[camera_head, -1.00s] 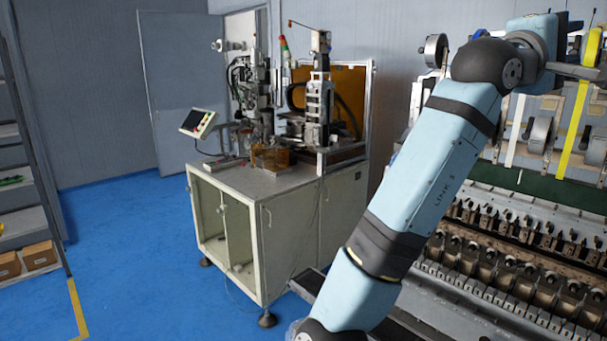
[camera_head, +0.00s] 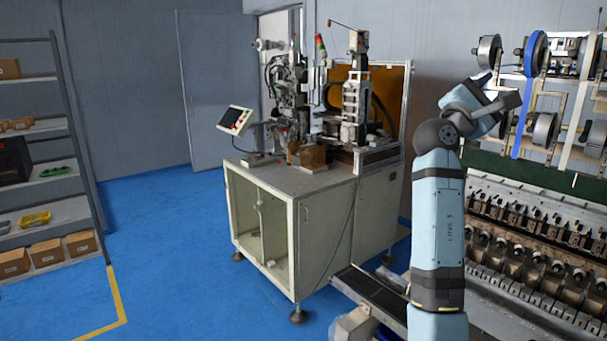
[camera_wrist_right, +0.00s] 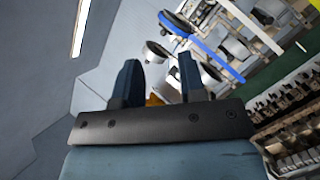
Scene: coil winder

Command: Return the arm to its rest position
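My right arm (camera_head: 437,240) stands upright at the right of the head view, light blue with dark joints. Its gripper (camera_head: 484,82) is small and partly hidden at the arm's upper end, in front of the wire spool rack. In the right wrist view the gripper's two dark fingers (camera_wrist_right: 160,78) are apart with nothing between them. It is open and empty. My left gripper is not in view.
A coil winding machine stands on a cream cabinet (camera_head: 330,220) left of my arm. A rack with spools and a blue strap (camera_head: 528,100) is behind the gripper, above a long machine bed (camera_head: 530,250). Shelves (camera_head: 45,180) stand far left. Blue floor (camera_head: 170,240) between is clear.

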